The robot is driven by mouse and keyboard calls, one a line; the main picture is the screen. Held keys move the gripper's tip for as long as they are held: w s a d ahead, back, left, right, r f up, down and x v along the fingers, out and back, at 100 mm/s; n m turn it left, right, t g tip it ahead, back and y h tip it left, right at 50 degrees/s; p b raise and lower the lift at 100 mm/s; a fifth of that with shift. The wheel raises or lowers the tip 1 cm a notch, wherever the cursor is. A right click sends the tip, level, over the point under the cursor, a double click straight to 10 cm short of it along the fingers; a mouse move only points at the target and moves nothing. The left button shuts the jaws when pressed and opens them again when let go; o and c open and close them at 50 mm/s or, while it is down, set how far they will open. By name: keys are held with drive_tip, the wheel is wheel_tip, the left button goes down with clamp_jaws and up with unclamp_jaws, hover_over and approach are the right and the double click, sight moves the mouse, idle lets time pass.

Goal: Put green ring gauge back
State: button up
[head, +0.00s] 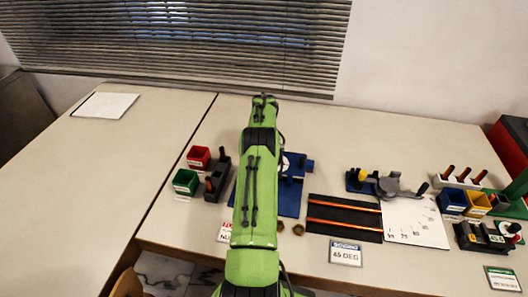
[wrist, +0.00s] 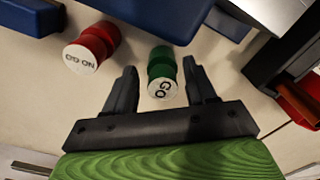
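The green gauge (wrist: 161,66), a short grooved cylinder with a white end face marked GO, is in the wrist view. My gripper (wrist: 160,85) is open, with one finger on each side of the green gauge and a visible gap to each. A similar red gauge (wrist: 92,46) with a white end face marked NO GO lies beside it, to the left outside the fingers. In the head view my green arm stretches over the table and hides my gripper and both gauges.
A blue plate (head: 287,198) lies partly under my arm. Red (head: 199,157) and green (head: 186,181) bins stand left of it. A black mat with orange strips (head: 344,222) and a white chart (head: 414,226) lie right. The table's left part is mostly clear.

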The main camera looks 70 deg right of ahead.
wheel_tip(320, 180, up, 12)
drive_tip(key=p, duration=0.3)
drive_tip(key=shift+r, duration=0.2)
